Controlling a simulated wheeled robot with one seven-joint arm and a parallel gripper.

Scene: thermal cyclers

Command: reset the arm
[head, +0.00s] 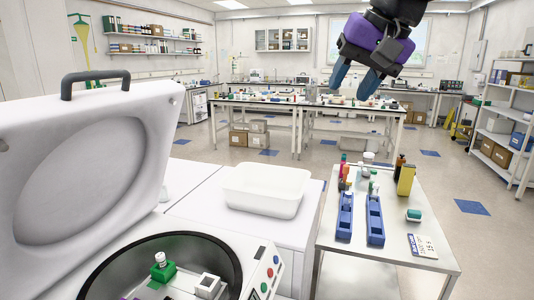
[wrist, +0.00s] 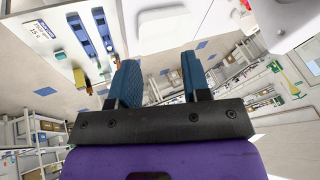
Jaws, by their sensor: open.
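My gripper (head: 355,82) hangs at the upper right of the head view, with a purple body and two blue fingers. It is raised in the air, well above the small cart. The fingers are apart with nothing between them. In the wrist view my gripper (wrist: 160,82) also shows its blue fingers spread and empty, with the room appearing tilted beyond them. The gripper touches nothing in either view.
An open-lidded centrifuge (head: 165,270) stands at the lower left, its raised lid (head: 95,165) tall. A white bin (head: 266,190) sits beside it. A cart (head: 395,245) holds blue racks (head: 345,216) and bottles. Shelves (head: 505,125) stand at right. Floor behind the cart is open.

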